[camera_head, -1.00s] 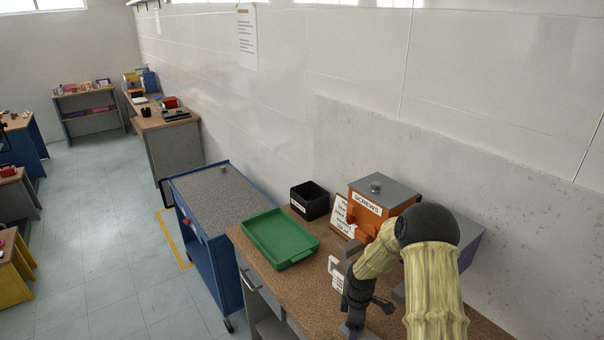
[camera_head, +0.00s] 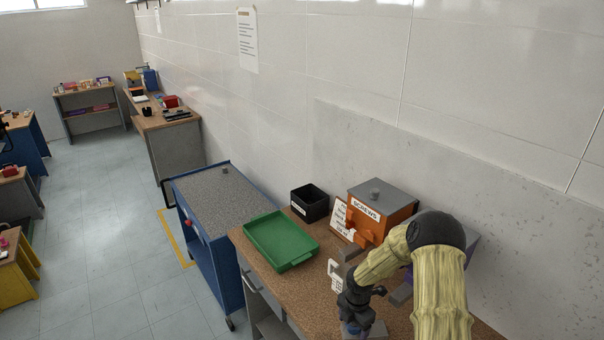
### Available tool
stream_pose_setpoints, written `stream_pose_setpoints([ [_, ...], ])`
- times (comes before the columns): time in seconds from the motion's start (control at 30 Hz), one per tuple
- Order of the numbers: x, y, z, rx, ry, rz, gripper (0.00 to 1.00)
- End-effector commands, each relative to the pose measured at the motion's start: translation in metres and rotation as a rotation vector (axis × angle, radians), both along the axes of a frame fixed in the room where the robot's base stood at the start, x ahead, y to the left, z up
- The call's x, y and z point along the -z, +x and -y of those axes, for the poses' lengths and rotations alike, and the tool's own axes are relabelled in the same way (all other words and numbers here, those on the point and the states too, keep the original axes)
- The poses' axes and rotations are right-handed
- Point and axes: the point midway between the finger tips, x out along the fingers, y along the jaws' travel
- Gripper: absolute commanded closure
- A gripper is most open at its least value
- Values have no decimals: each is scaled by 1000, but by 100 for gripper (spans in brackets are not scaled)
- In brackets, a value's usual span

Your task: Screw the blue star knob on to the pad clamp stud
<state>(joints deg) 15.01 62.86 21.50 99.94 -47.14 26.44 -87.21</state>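My gripper (camera_head: 352,322) is at the bottom edge of the head view, low over the brown workbench (camera_head: 312,312). A small blue patch (camera_head: 352,328) shows at its end; it may be the blue star knob, but its shape is too small and covered to tell. A grey block (camera_head: 378,331) shows just right of the gripper; I cannot tell whether it belongs to the pad clamp. The clamp's stud cannot be made out. The fingers are too hidden to show whether they are open or shut.
A green tray (camera_head: 283,262) lies on the bench, left of my arm. A black bin (camera_head: 309,209), an orange box labelled SCREWS (camera_head: 368,222) and a leaning card (camera_head: 338,214) stand behind. A blue trolley (camera_head: 177,181) stands beyond the bench's left end.

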Motion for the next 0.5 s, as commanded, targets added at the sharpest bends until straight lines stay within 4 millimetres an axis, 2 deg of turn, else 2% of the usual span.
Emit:
stream_pose_setpoints([
  [0.23,1,-2,0,-307,1,-6,27],
  [0.5,4,-2,1,-347,-1,-4,27],
])
